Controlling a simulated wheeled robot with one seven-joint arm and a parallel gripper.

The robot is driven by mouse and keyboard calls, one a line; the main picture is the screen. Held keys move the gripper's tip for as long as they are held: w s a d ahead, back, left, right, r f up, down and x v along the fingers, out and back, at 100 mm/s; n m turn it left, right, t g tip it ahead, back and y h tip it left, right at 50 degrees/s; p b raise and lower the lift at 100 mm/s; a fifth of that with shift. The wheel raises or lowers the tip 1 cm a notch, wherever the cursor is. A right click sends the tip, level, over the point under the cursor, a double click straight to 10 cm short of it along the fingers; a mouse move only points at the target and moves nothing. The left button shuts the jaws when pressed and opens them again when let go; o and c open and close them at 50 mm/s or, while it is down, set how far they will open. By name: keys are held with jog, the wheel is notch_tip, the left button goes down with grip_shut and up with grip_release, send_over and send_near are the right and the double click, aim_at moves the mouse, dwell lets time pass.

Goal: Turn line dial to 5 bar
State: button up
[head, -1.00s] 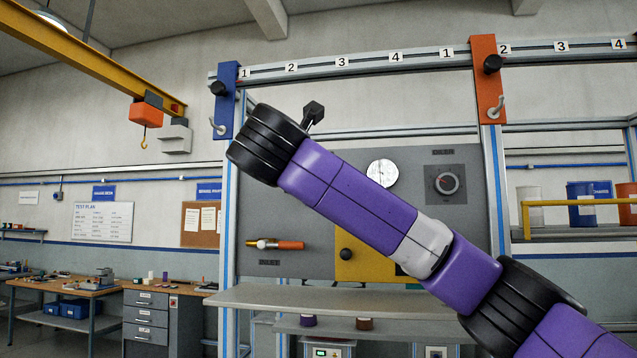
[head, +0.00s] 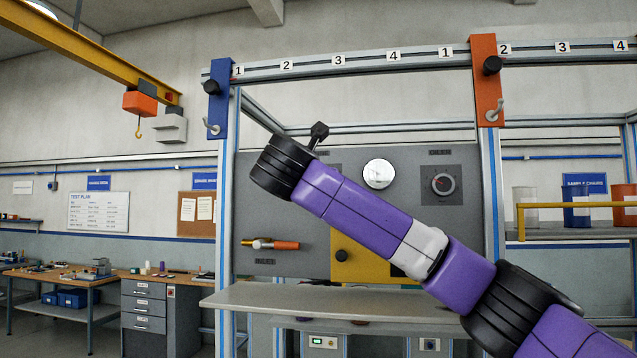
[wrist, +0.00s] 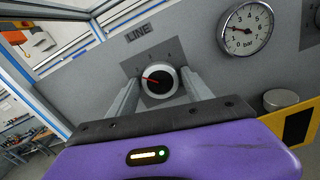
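The line dial (wrist: 159,82) is a round knob with a dark face and red pointer, under a "LINE" label on the grey panel in the wrist view. Its pointer aims left and slightly up. My gripper (wrist: 159,76) has one pale finger on each side of the knob, seemingly with slim gaps; firm contact cannot be made out. The bar gauge (wrist: 246,29) is at the upper right, its needle pointing left, near 2; it also shows in the head view (head: 379,173). In the head view my purple arm hides the line dial and my gripper.
A second dial (head: 442,185) is on a dark plate right of the gauge. An orange-handled valve (head: 273,244) is on the panel's left. A yellow plate (head: 345,262) is below the arm. A grey shelf (head: 250,297) juts out beneath the panel.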

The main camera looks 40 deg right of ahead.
jog(key=c, duration=0.9)
jog(key=shift+c, duration=0.2)
jog(key=shift+f+m+b, duration=0.1)
jog(key=shift+m+b, duration=0.2)
jog(key=shift+m, duration=0.1)
jog(key=m+b, duration=0.1)
jog(key=m, duration=0.7)
jog(key=m+b, duration=0.2)
jog(key=m, duration=0.7)
jog(key=m+b, duration=0.1)
jog(key=m, duration=0.7)
jog(key=shift+f+m+b, duration=0.35)
jog(key=shift+f+m, duration=0.05)
